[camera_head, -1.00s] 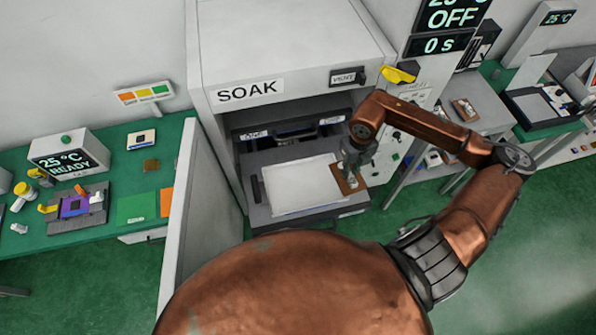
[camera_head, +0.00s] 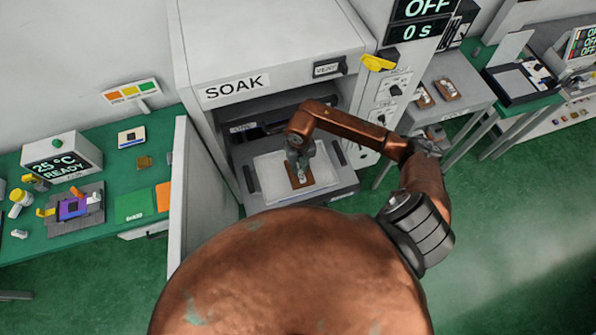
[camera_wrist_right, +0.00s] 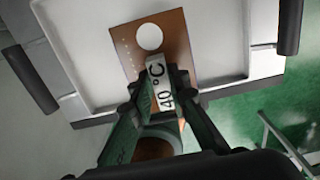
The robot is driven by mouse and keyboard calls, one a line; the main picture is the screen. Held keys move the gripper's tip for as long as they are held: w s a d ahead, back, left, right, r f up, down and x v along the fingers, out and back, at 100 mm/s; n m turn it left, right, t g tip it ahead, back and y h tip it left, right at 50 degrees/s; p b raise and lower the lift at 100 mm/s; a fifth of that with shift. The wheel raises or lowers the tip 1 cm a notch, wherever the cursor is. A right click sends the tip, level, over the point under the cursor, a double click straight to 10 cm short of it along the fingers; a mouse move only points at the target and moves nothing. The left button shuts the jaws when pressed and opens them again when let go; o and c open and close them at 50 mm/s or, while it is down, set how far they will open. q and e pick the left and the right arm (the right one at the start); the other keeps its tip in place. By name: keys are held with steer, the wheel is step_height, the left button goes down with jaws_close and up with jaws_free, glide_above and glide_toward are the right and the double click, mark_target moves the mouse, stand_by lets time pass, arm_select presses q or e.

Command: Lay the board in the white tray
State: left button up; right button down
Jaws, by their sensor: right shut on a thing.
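The white tray (camera_head: 268,178) sits on the pulled-out shelf of the SOAK oven. The brown board (camera_head: 299,176) is over the middle of the tray in the head view. I cannot tell whether the board touches the tray floor. My left gripper is not in view.
The oven door (camera_head: 200,185) stands open on the left. Dark handles flank the shelf, one at the right (camera_head: 338,153). A green bench (camera_head: 95,215) is at left. More brown boards (camera_head: 449,89) lie on a grey table at right.

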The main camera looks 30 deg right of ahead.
steer(key=shift+w+a+f, duration=0.15)
steer(key=shift+a+f, duration=0.3)
step_height(320, 180, down, 2)
steer(key=shift+f+p, duration=0.15)
steer(key=shift+p, duration=0.65)
steer(key=shift+d+f, duration=0.1)
steer(key=shift+f, duration=0.2)
steer(key=shift+f, duration=0.1)
steer(key=c, duration=2.3)
jaws_free()
steer(key=shift+f, duration=0.15)
steer(key=o, duration=0.5)
steer(key=shift+c, duration=0.2)
